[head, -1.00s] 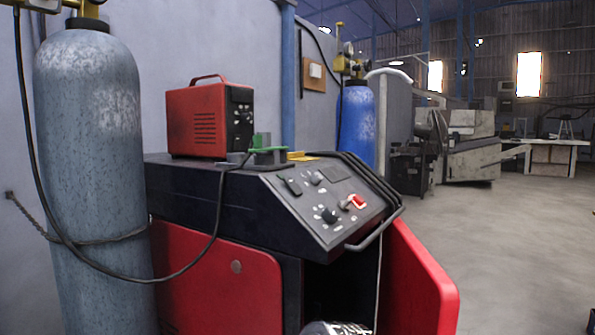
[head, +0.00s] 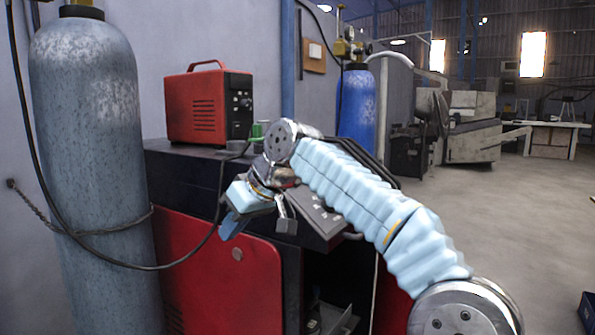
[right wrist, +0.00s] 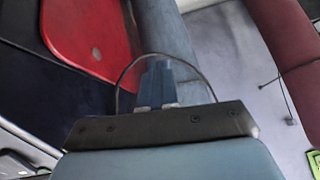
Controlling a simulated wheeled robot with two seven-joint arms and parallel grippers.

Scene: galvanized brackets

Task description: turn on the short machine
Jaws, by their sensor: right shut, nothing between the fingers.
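The low red and black machine (head: 190,196) stands in the middle of the head view, with a sloped control panel (head: 318,213) at its top front. My right arm covers most of the panel, so its red switch and knobs are hidden. My right gripper (head: 231,224) hangs in front of the machine's dark upper body, left of the panel, with its fingertips pointing down. In the right wrist view its blue fingers (right wrist: 157,84) are together and hold nothing; the machine's red side panel (right wrist: 92,38) shows beyond them. My left gripper is out of view.
A small red box-shaped machine (head: 209,105) sits on top, with a green object (head: 257,130) beside it. A large grey-blue gas cylinder (head: 88,150) with a chain and black cable stands left. A blue cylinder (head: 357,110) stands behind. Open floor (head: 510,230) lies right.

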